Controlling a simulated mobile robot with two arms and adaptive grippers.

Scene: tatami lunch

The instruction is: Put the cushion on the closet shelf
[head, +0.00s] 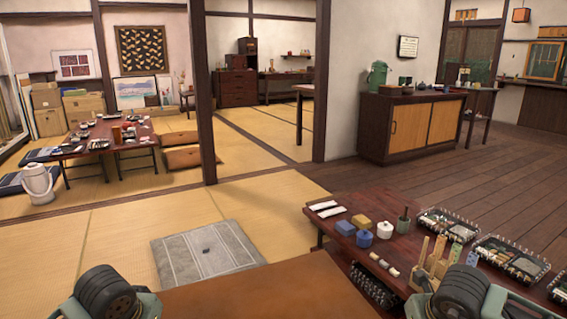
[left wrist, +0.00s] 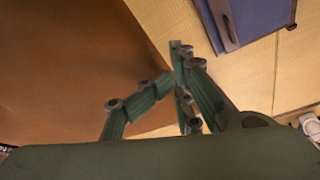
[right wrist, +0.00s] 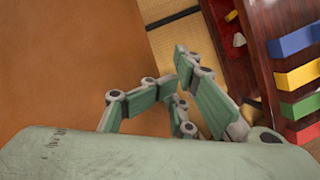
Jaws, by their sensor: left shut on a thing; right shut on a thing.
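A large flat brown cushion (head: 270,290) spans the bottom of the head view, between my two arms. My left gripper (left wrist: 172,62) is shut on the cushion's edge in the left wrist view, where the cushion (left wrist: 60,60) fills the left side. My right gripper (right wrist: 166,70) is shut on the opposite edge in the right wrist view, where the cushion (right wrist: 70,60) also fills the left. In the head view both fingertips are hidden; only my dark wrist parts show at the lower corners. I cannot make out a closet shelf in any view.
A low dark table (head: 322,222) with boxes, pots and trays stands close on the right. A grey floor mat (head: 180,262) lies ahead on open tatami. A wooden post (head: 206,110) stands beyond it. A low dining table (head: 80,150) and white jug (head: 38,184) are at left.

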